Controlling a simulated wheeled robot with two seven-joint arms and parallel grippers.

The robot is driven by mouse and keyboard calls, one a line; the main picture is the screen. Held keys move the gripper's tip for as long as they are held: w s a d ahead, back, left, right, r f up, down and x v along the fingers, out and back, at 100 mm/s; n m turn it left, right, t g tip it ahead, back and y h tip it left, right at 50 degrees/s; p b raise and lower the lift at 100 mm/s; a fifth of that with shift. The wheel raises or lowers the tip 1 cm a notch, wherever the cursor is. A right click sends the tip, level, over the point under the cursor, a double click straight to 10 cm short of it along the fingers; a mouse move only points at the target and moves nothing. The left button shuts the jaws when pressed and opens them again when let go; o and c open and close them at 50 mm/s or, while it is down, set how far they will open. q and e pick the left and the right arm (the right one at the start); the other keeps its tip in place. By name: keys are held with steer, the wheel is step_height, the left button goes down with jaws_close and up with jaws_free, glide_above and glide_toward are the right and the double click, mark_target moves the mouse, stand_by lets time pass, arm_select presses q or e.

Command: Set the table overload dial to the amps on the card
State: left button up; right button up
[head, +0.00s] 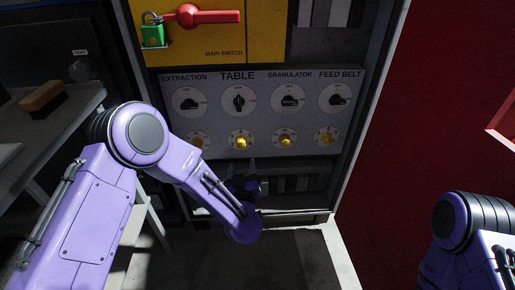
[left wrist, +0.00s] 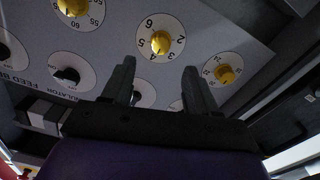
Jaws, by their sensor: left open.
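The table overload dial (head: 241,141) is a yellow knob on a white numbered disc, under the TABLE switch (head: 239,100) on the grey panel. In the left wrist view the panel appears turned over, and the table dial (left wrist: 160,42) shows numbers including 2 to 6 around its knob. My left gripper (head: 245,180) is below this dial in the head view, partly hidden by its own arm. In the left wrist view my left gripper (left wrist: 159,68) is open and empty, its fingers pointing towards the dial and apart from the knob. My right gripper is out of view. I cannot make out any amps card.
The granulator dial (head: 285,140), feed belt dial (head: 325,138) and extraction dial (head: 198,141) sit in the same row. A red main switch handle (head: 208,16) with a green padlock (head: 152,36) is above. A brush (head: 43,98) lies on a left-hand shelf.

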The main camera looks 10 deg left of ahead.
mark_target(241, 146)
arm_select(q)
steer(key=b+x, duration=0.2)
steer(key=x, duration=0.7)
steer(key=shift+w+a+f+b, duration=0.2)
steer(key=shift+b, duration=0.1)
steer(key=shift+w+r, duration=0.1)
steer(key=shift+w, duration=0.05)
steer(key=c, duration=1.1)
